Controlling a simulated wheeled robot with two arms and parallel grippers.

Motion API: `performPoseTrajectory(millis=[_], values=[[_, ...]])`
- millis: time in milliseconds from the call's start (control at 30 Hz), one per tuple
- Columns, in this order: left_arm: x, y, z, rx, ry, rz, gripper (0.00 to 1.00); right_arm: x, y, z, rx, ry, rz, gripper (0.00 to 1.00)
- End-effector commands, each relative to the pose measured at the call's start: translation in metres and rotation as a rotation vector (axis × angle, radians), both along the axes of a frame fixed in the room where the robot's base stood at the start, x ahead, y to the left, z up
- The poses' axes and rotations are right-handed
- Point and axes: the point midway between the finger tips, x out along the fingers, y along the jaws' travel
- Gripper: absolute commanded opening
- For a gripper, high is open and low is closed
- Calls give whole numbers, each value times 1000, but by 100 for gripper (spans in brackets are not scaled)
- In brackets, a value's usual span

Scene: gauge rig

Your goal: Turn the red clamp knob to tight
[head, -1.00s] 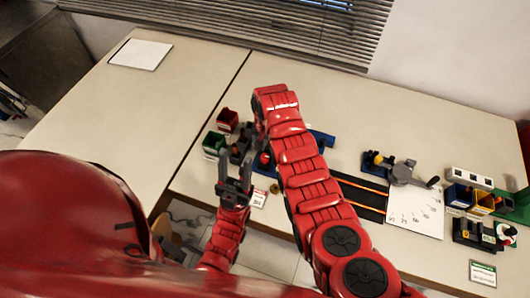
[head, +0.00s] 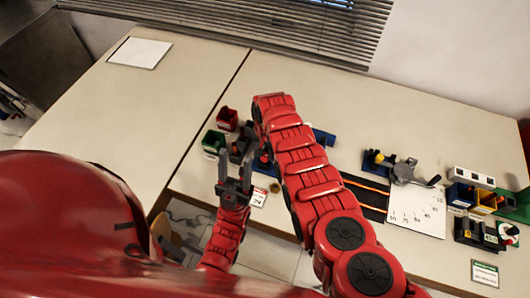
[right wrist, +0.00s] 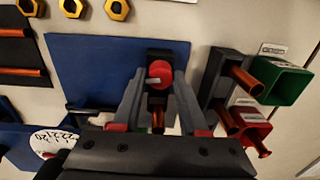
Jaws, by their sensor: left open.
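The red clamp knob (right wrist: 160,73) shows in the right wrist view, on a black block at the edge of a blue plate (right wrist: 95,65). A grey metal pin lies just left of it. My right gripper (right wrist: 159,84) has its two grey fingers apart, one on each side of the knob; contact cannot be made out. My left gripper (head: 235,168) is open and empty, fingers pointing up, near the front edge of the table, left of my right arm.
Green bin (right wrist: 280,82) and red bin (right wrist: 250,125) stand right of the knob, beside a black holder with orange rods (right wrist: 243,80). A white dial (right wrist: 55,142) is at lower left. In the head view, a lever gauge (head: 405,172) and small bins stand right; the left table is mostly clear.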

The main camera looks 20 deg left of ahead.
Motion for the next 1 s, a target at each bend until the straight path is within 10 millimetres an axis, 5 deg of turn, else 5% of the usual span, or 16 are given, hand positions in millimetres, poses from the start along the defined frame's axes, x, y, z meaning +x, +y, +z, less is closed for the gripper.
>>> performPoseTrajectory(millis=[33, 200, 867, 900, 1000], values=[[0, 0, 0, 0, 0, 0, 50, 0, 0, 0, 0, 0, 0, 31], [0, 0, 0, 0, 0, 0, 50, 0, 0, 0, 0, 0, 0, 1], [0, 0, 3, 0, 0, 0, 50, 0, 1, 1, 2, 0, -167, 0], [0, 0, 3, 0, 0, 0, 50, 0, 1, 1, 1, 0, -167, 43], [0, 0, 3, 0, 0, 0, 50, 0, 1, 1, 1, 0, -166, 61]])
